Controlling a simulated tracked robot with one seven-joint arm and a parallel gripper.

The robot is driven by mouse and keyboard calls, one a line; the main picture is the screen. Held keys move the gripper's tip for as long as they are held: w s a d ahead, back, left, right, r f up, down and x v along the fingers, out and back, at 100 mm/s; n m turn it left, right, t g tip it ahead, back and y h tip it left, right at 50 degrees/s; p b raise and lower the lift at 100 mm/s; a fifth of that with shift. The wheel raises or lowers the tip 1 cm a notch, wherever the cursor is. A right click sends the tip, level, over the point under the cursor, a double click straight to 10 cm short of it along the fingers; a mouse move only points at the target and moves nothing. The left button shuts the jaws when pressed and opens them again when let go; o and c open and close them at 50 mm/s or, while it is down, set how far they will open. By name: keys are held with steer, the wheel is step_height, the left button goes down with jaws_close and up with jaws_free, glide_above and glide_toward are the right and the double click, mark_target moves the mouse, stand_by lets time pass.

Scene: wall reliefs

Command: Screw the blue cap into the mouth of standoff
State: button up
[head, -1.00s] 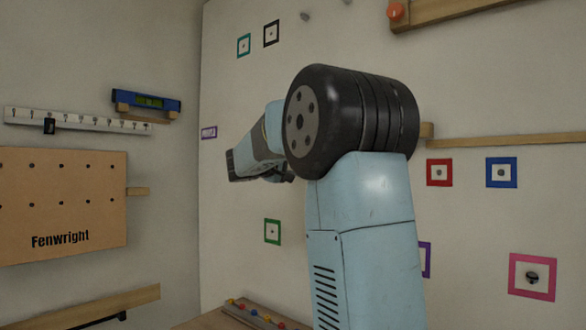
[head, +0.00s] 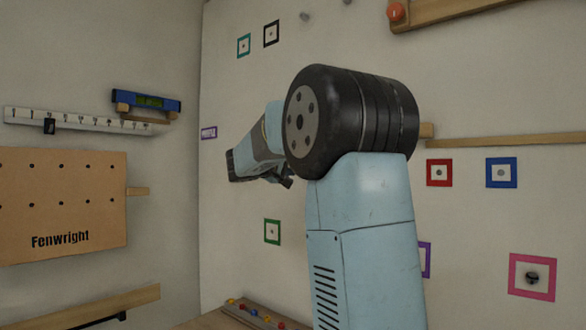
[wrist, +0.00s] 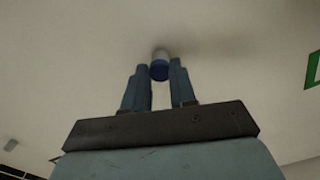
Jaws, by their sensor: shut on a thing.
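The blue cap (wrist: 159,72) shows in the wrist view between the two fingertips of my gripper (wrist: 160,67). My gripper is shut on it. The standoff (wrist: 160,56) is a short pale cylinder against the wall, directly beyond the cap and in line with it. Cap and standoff look to be touching, but I cannot tell how deep the cap sits in the mouth. In the head view my arm hides the cap and the standoff.
A green square frame (wrist: 314,70) is on the wall at the right of the wrist view. In the head view, a shelf with small coloured pieces (head: 255,314) is below my arm. Red (head: 439,173) and blue (head: 501,172) frames hang to the right. The wall around the standoff is bare.

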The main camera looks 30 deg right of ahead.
steer(key=o, duration=1)
steer(key=v, duration=1.4)
steer(key=s+f+g+y, duration=0.2)
steer(key=s+f+y, duration=0.6)
steer(key=s+f, duration=0.65)
steer(key=s+a+f+y, duration=0.3)
steer(key=s+f, duration=0.1)
steer(key=s, duration=0.1)
steer(key=s+a+f+t+y, duration=0.1)
steer(key=s+a+f+y, duration=0.2)
steer(key=s+a+f, duration=0.1)
steer(key=s+a+f+y, duration=0.3)
steer(key=s+a+f, duration=0.1)
steer(key=s, duration=0.3)
steer(key=shift+f, duration=0.9)
